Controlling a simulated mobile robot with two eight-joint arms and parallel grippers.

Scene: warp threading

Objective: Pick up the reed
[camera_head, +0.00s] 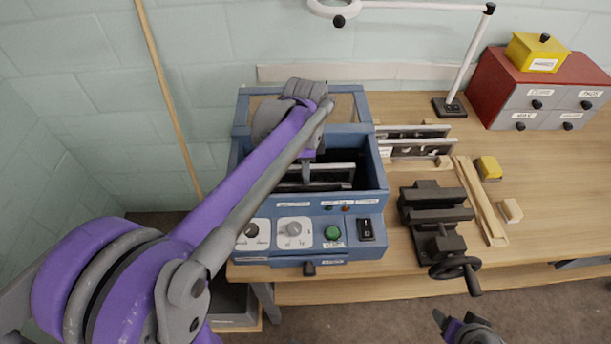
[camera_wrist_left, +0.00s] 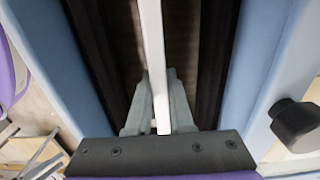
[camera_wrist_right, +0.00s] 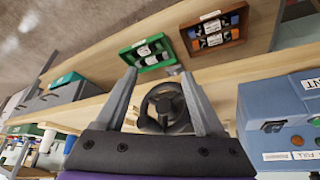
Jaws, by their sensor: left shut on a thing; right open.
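The reed is a long pale bar (camera_wrist_left: 152,50) running between the fingers of my left gripper (camera_wrist_left: 158,78) in the left wrist view. The fingers are shut on it from both sides. In the head view the reed's light metal bars (camera_head: 335,169) show inside the dark opening of the blue machine (camera_head: 300,212); my left arm covers part of them, and the fingertips are hidden there. My right gripper (camera_wrist_right: 157,74) is open and empty, at the front of the table; in the head view only part of it (camera_head: 462,328) shows at the bottom edge.
A black vise (camera_head: 435,212) stands right of the machine. A red drawer unit (camera_head: 540,90) and white lamp stand (camera_head: 470,55) are at the back right.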

